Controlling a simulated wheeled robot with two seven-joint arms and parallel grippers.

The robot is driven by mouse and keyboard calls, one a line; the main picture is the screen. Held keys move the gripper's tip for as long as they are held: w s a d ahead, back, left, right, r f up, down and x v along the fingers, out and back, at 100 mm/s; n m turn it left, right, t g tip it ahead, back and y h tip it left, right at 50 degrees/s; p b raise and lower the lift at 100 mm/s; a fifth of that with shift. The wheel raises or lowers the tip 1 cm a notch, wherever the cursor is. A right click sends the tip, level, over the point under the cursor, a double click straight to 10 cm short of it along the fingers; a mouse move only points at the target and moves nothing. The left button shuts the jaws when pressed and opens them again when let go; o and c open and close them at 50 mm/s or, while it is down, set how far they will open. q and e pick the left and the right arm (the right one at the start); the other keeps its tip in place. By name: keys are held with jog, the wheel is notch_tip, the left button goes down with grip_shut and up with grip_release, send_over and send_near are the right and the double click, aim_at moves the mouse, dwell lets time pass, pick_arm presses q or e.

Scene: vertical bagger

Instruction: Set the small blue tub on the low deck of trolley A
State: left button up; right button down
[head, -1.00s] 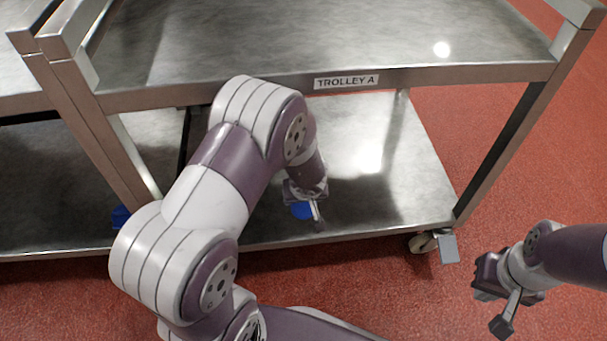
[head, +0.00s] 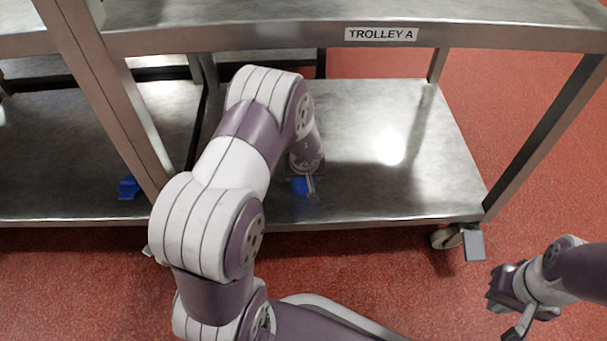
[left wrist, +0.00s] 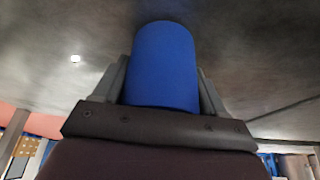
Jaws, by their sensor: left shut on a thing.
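The small blue tub (head: 303,186) is in my left gripper (head: 304,188), low over or on the low deck (head: 400,190) of trolley A, left of its middle. My left arm hides part of the deck there. In the left wrist view the tub (left wrist: 165,65) sits between the two grey fingers, which press its sides, with the grey metal surface beyond it. I cannot tell whether the tub touches the deck. My right gripper (head: 507,317) is empty over the red floor at the right, its fingers apart.
Trolley A's top deck (head: 500,35) overhangs the low deck, with a post (head: 545,140) at the right. Another trolley's low deck (head: 60,160) adjoins at the left, with a blue object (head: 129,187) on it. The right part of trolley A's low deck is clear.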

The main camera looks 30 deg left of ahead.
pick_arm(q)
jog(key=o, duration=1.1)
jog(key=shift+f, duration=0.15)
jog(key=s+d+r+m+h+p, duration=0.1)
jog(key=d+r+p, duration=0.2)
jog(key=r, duration=0.3)
jog(key=s+d+r+m+t+h+p, duration=0.1)
jog(key=s+d+r+p, duration=0.15)
jog(key=r, duration=0.35)
jog(key=d+r+m+p, duration=0.1)
jog(key=d+r+p, duration=0.25)
jog(key=r, duration=0.25)
jog(key=s+r+m+g, duration=0.1)
jog(key=s, duration=0.3)
jog(key=s+d+r+m+g, duration=0.1)
jog(key=s+r, duration=0.1)
jog(key=s, duration=0.3)
jog(key=s+d+r+m+g, duration=0.1)
jog(key=s+r, duration=0.1)
jog(key=s, duration=0.3)
jog(key=shift+s+r, duration=0.15)
jog(key=shift+r, duration=0.05)
